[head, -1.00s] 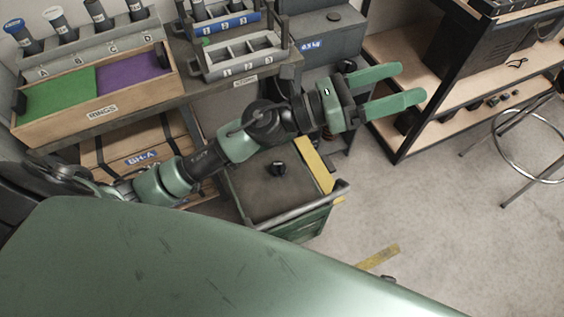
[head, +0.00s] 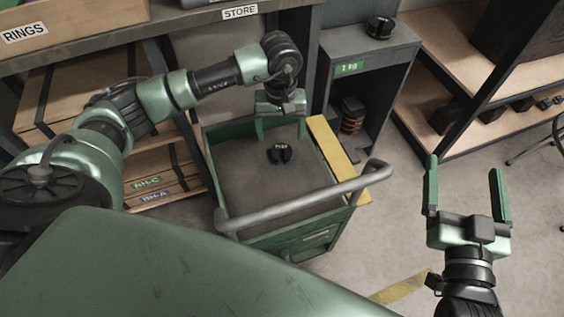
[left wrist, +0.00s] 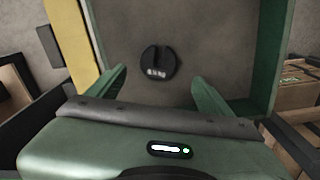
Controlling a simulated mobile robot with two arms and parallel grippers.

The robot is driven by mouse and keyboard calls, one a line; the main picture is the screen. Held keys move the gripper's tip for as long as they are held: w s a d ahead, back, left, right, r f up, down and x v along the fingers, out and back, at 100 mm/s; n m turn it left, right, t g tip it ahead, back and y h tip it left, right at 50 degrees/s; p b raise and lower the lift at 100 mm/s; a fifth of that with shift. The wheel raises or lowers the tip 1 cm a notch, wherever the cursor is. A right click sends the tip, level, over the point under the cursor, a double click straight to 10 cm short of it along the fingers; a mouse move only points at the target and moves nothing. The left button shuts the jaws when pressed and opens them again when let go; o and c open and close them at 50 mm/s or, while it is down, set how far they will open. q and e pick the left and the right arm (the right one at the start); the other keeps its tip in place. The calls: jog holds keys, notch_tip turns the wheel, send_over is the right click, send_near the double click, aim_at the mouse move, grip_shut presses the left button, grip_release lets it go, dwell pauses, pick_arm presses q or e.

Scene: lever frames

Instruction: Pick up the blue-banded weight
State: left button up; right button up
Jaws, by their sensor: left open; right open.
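A small black slotted weight (head: 280,154) with a white marking lies on the grey top of the green cart. It also shows in the left wrist view (left wrist: 157,62), beyond the fingertips. I see no blue band on it. My left gripper (head: 281,130) is open and empty, pointing down over the far side of the cart, just behind the weight and apart from it. Its spread fingers (left wrist: 160,82) frame the near side of the weight in the left wrist view. My right gripper (head: 467,190) is open and empty over the floor at the right.
The green cart (head: 228,190) has a raised rim, a grey handle bar (head: 300,200) and a yellow strip (head: 337,157). Another dark weight (head: 380,27) sits on the grey cabinet (head: 372,50) labelled 1 kg. Wooden shelves (head: 480,85) stand at the right. Floor between is clear.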

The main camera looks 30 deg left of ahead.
aim_at(282, 156)
pick_arm(q)
notch_tip(282, 156, down, 3)
jog(key=shift+r, duration=0.1)
jog(key=f+b, duration=0.1)
jog(key=f, duration=0.1)
jog(key=f+b, duration=0.1)
jog(key=f, duration=0.2)
jog(key=shift+w, duration=0.2)
jog(key=c, duration=1.7)
jog(key=shift+r, duration=0.1)
grip_shut()
pick_arm(e)
jog(key=s+r+t+y, duration=0.2)
jog(key=s+r+t, duration=0.2)
jog(key=r+t, duration=0.3)
notch_tip(282, 156, up, 4)
jog(key=shift+s+a+r, duration=0.1)
jog(key=shift+s+a, duration=0.05)
